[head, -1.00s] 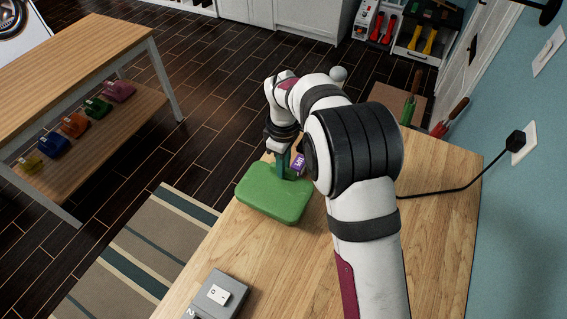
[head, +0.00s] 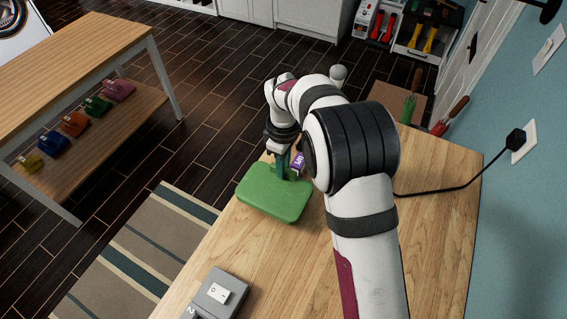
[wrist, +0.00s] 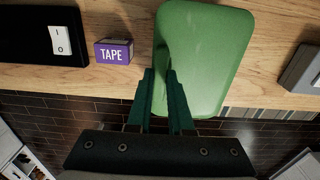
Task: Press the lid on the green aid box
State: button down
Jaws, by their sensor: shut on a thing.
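The green aid box (head: 270,198) shows as one rounded green shape on the wooden worktop, near its left edge in the head view. Its smooth green top also shows in the wrist view (wrist: 207,55). I cannot make out a seam between lid and box. My gripper (head: 285,170) points down at the far edge of the green shape. What lies under the lid is hidden.
A purple tape box (wrist: 114,53) stands close beside the green box, with a black switch box (wrist: 40,38) beyond it. A grey switch box (head: 219,294) is at the worktop's near end. A black cable (head: 445,190) runs to the wall socket. Worktop between green and grey boxes is clear.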

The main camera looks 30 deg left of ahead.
jog(key=shift+c, duration=1.3)
grip_release()
jog(key=shift+r, duration=4.05)
grip_shut()
